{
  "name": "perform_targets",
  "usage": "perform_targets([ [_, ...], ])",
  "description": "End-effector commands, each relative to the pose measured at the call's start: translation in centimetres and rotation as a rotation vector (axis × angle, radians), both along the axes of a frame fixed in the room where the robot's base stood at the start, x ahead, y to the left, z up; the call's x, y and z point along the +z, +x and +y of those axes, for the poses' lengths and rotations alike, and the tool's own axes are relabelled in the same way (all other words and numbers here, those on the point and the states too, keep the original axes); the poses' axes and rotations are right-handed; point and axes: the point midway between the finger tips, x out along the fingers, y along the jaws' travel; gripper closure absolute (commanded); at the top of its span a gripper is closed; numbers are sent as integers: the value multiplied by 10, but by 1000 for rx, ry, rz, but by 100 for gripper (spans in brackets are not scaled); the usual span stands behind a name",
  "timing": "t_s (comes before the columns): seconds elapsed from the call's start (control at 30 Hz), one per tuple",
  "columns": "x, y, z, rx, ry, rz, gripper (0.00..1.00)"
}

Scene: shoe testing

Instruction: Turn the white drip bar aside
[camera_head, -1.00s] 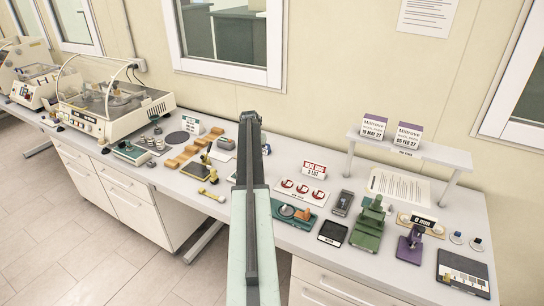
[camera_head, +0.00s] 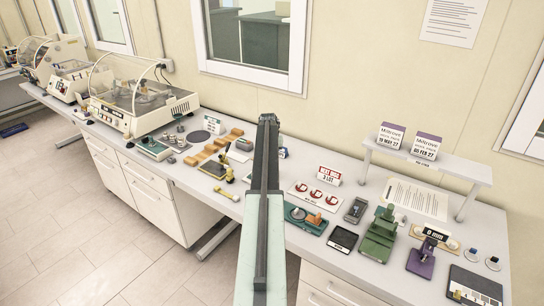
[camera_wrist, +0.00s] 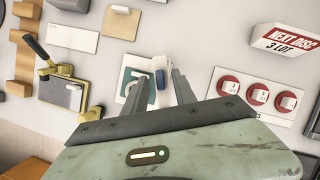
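I cannot pick out the white drip bar with certainty. A thin pale arched bar (camera_head: 128,54) stands over the cream bench machine (camera_head: 150,112) at the left of the head view; I cannot tell whether it is the drip bar or a cover's edge. My gripper (camera_wrist: 160,86) shows in the wrist view with its two grey fingers apart. A small blue-and-white object (camera_wrist: 160,70) appears between the fingers, seemingly below them; no grip on it shows. In the head view my arm reaches over the bench, and its end (camera_head: 268,120) is well right of the cream machine.
A white shelf (camera_head: 455,171) stands at the right. The floor (camera_head: 75,220) at the left is clear.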

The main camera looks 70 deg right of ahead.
Motion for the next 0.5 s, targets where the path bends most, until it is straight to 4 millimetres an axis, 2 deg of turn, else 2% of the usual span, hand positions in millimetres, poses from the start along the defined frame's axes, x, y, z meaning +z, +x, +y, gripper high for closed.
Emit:
perform_targets([
  [0.23,11,-4,2,-4,0,1,67],
  [0.5,57,-8,19,-2,0,0,67],
])
